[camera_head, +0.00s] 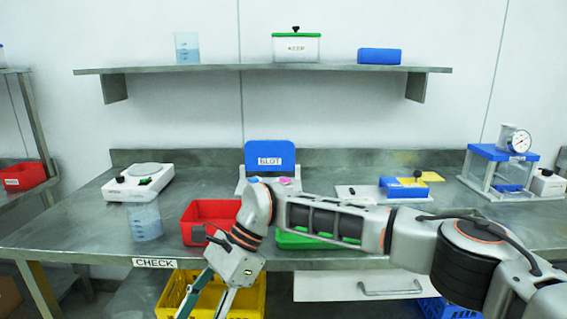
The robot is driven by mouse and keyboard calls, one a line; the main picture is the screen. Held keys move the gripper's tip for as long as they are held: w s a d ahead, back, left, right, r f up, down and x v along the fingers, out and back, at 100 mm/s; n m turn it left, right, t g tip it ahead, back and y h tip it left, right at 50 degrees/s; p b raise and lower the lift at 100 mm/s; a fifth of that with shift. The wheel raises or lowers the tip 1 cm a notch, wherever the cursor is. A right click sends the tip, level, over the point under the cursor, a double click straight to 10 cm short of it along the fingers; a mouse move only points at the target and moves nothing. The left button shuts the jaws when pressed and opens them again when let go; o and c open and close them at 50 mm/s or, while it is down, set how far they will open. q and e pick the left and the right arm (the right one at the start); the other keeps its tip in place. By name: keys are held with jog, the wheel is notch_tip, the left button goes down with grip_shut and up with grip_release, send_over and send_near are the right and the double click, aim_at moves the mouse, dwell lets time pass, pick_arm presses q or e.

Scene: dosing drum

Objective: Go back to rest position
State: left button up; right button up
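My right arm reaches in from the right side across the front of the bench. Its gripper (204,304) points down in front of the bench's front edge, over the yellow crate (257,299) below. The two fingers stand apart with nothing seen between them; their tips are at or past the bottom of the picture. My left gripper is not in view.
The metal bench (80,228) carries a red bin (199,216), a green tray (290,241) partly hidden by my arm, a clear beaker (145,222), a white hotplate-like device (140,184), a blue BLOT stand (270,154) and a gauge rig (503,170). A shelf (262,69) hangs above.

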jog(key=s+a+r+m+g+y+p, duration=0.1)
jog(key=s+a+r+m+y+p, duration=0.2)
jog(key=s+a+r+m+y, duration=0.8)
jog(key=w+d+f+m+t+y+p, duration=0.1)
jog(key=w+d+f+m+t, duration=0.3)
jog(key=d+m+t, duration=0.6)
jog(key=w+d+f+m+t+y+p, duration=0.1)
jog(key=w+d+f+m+t, duration=0.2)
jog(key=w+m+t, duration=0.8)
jog(key=s+d+f+m+h+p, duration=0.1)
jog(key=s+d+f+m+h, duration=0.1)
jog(key=d+f+m+h, duration=0.35)
jog(key=s+d+f+m+h, duration=0.2)
jog(key=d+f+m, duration=0.2)
jog(key=d+m, duration=0.3)
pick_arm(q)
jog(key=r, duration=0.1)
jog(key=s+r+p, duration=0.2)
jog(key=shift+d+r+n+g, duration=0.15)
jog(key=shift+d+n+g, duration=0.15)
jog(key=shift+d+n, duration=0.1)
pick_arm(e)
jog(key=s+d+f+m+g+h, duration=0.4)
jog(key=s+d+f+m+h, duration=0.5)
jog(key=s+d+f+m, duration=0.4)
jog(key=s+d+f, duration=0.5)
jog(key=d+f, duration=0.2)
jog(key=d, duration=0.2)
jog(key=shift+s+f, duration=0.15)
